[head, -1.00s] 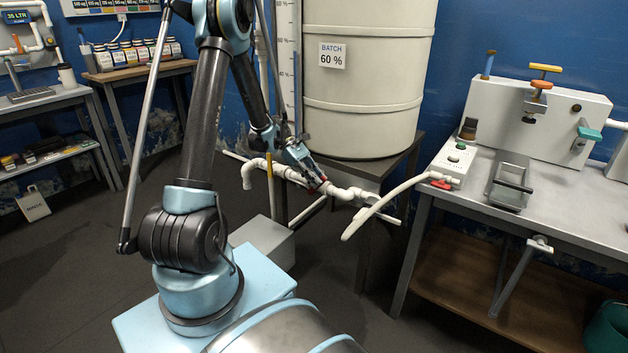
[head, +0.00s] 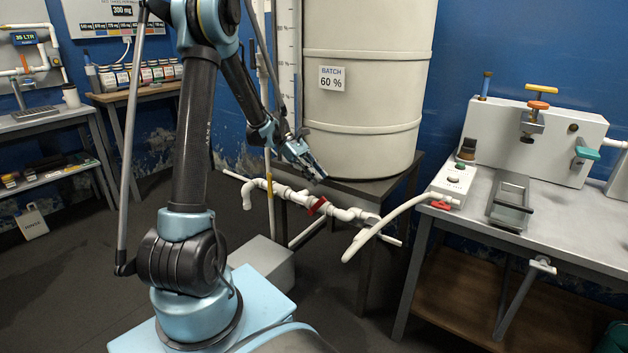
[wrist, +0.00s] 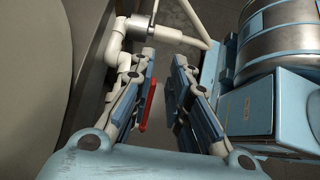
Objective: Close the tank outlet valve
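White outlet piping (head: 285,193) runs below the tank (head: 365,110). A red valve handle (head: 317,206) sits on it and slants across the pipe. My gripper (head: 317,174) is above the piping, apart from the slanted handle in the head view. In the wrist view my gripper (wrist: 166,60) has its two fingers apart with nothing between them. A red handle (wrist: 149,108) shows beside the left finger, partly hidden by it.
A steel bench (head: 560,225) with a white apparatus (head: 560,140) stands at the right. A white hose (head: 390,222) curves from the bench area toward the piping. A dark stand (head: 400,185) carries the tank.

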